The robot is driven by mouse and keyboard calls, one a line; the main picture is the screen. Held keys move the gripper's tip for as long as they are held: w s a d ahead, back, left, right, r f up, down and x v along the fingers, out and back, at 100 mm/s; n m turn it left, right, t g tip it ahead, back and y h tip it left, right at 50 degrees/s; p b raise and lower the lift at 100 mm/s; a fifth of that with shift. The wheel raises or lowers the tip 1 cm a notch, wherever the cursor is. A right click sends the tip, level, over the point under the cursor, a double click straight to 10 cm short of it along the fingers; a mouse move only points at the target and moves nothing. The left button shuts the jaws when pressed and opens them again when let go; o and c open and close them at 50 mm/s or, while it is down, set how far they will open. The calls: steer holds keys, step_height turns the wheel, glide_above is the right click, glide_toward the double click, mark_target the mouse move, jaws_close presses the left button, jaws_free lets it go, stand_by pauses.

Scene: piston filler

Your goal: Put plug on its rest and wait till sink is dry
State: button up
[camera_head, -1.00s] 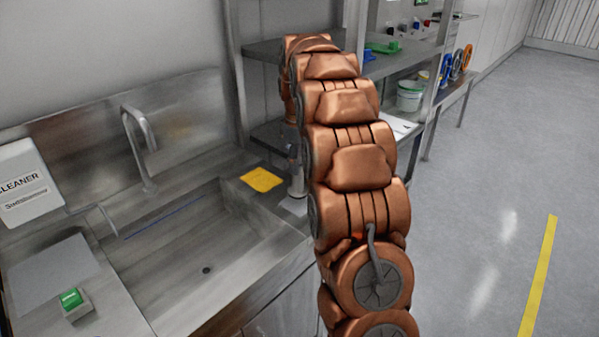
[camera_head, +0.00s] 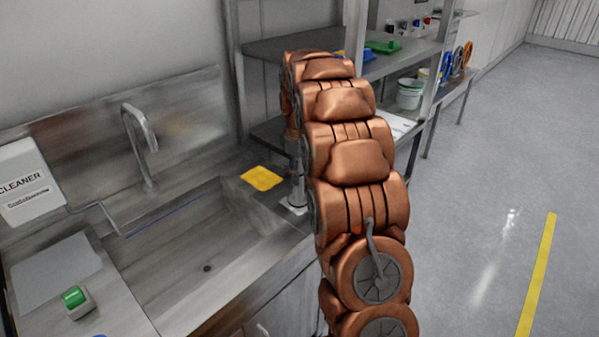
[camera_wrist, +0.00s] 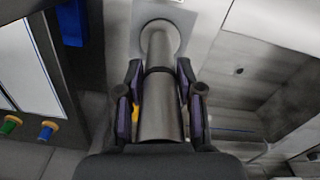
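The plug is a grey metal tube (camera_head: 296,172), upright below my arm's end. In the wrist view the plug (camera_wrist: 160,115) runs between my gripper's (camera_wrist: 160,75) two fingers, whose pads appear to touch its sides. Its far end meets a round collar on a pale square plate, the rest (camera_wrist: 192,17). The rest (camera_head: 291,208) lies on the counter just right of the sink. The steel sink (camera_head: 190,255) has an open, dark drain hole (camera_head: 207,268). I see no standing water, but cannot tell whether its floor is damp. My arm hides the gripper in the head view.
A yellow cloth (camera_head: 262,178) lies left of the plug. A faucet (camera_head: 138,135) stands behind the sink. A green button (camera_head: 76,300) and a cleaner container (camera_head: 28,185) are at left. Shelves (camera_head: 275,48) stand behind my arm. The floor at right is clear.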

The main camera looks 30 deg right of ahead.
steer(key=o, duration=0.3)
steer(key=shift+r+b, duration=0.95)
steer(key=shift+r, duration=5.2)
steer(key=shift+a, duration=0.1)
